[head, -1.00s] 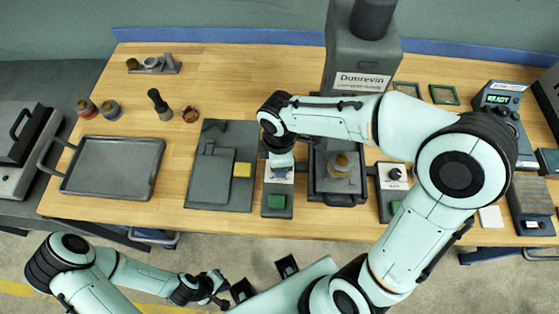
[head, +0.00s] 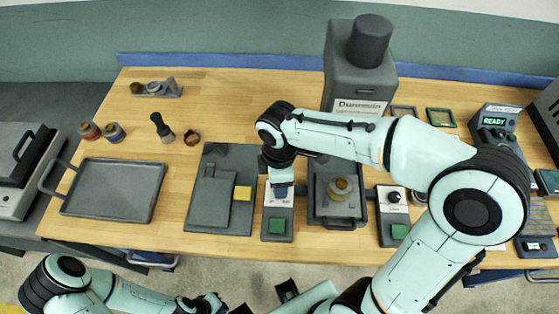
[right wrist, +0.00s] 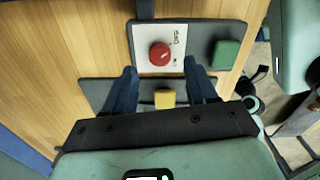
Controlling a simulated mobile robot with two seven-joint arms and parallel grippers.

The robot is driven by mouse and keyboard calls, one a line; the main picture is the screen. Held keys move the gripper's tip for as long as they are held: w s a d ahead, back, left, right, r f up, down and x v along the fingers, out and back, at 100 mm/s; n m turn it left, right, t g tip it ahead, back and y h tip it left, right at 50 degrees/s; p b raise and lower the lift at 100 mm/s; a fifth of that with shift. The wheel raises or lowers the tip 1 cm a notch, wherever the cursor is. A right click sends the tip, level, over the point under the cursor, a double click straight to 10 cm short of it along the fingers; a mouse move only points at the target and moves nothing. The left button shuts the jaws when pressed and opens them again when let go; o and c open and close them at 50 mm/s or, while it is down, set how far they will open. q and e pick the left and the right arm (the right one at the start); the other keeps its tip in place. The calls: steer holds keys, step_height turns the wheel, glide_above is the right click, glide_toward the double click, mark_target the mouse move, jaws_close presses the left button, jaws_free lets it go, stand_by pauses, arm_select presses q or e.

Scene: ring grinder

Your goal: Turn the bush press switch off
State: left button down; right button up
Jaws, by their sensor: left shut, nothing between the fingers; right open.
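A switch box (head: 278,211) with a white label and green button (head: 278,227) stands on the bench beside a dark plate. In the right wrist view it shows a red round knob (right wrist: 160,53) on the white label and the green button (right wrist: 225,54). My right gripper (head: 281,192) is over the label end of this box and hides the knob in the head view. In the right wrist view its blue fingers (right wrist: 163,84) are open and apart, with the knob beyond the gap between them. My left gripper (head: 213,302) is shut and empty below the bench's front edge.
The dark plate with a yellow block (head: 242,193) lies left of the box. A press tray (head: 337,213) and another switch box with a black knob (head: 393,196) stand to the right. A grey tray (head: 112,187) sits at left. The Dunrevin machine (head: 357,75) stands behind.

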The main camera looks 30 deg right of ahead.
step_height(320, 180, up, 9)
steer(key=p, duration=0.1)
stand_by(0.7)
